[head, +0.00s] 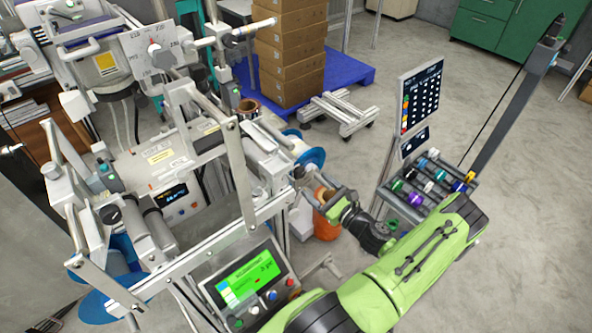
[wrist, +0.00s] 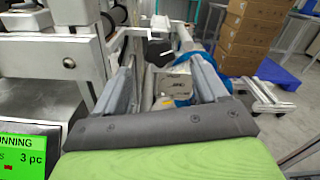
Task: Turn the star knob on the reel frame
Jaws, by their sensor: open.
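In the wrist view my gripper (wrist: 160,68) is open, with its two grey fingers apart and nothing held between them. A black lobed knob (wrist: 158,52), which looks like the star knob, shows in the gap between the fingers, beyond or near their tips. I cannot tell whether either finger touches it. The pale metal reel frame (wrist: 88,50) stands to the left of the fingers. The frame (head: 235,180) also fills the left half of the head view. There I cannot clearly pick out the star knob, and the fingertips are hard to separate from the parts behind them.
A green display panel (head: 248,278) sits low on the frame, close to my arm. A blue reel (head: 310,156) and an orange container (head: 326,225) are near my arm. A colour-button stand (head: 414,110) rises to the right. Stacked boxes (head: 290,55) stand behind; the right floor is open.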

